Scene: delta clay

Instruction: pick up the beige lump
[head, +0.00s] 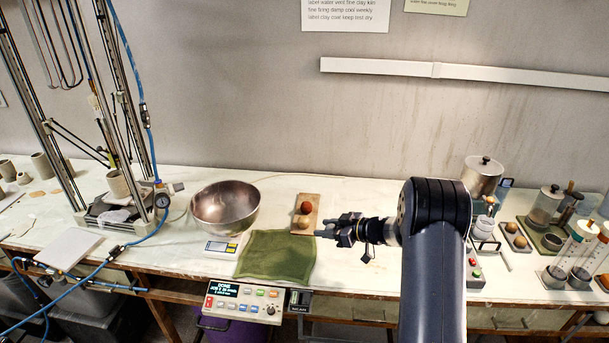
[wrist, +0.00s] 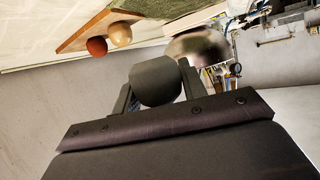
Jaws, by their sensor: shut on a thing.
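The beige lump (head: 303,221) sits on a small wooden board (head: 312,201), just in front of a red-brown lump (head: 307,206). In the wrist view the beige lump (wrist: 120,34) shows at the upper left beside the red-brown lump (wrist: 96,46), both apart from my fingers. My gripper (head: 328,232) is to the right and front of the board. It is shut on a dark grey rounded lump (wrist: 155,82), which shows between the fingers in the wrist view. The beige lump is not in my gripper.
A green cloth (head: 275,255) lies in front of the board. A metal bowl (head: 225,207) and a small scale (head: 222,246) stand to the left. Jars and a lidded pot (head: 482,177) stand to the right. The table behind the board is clear.

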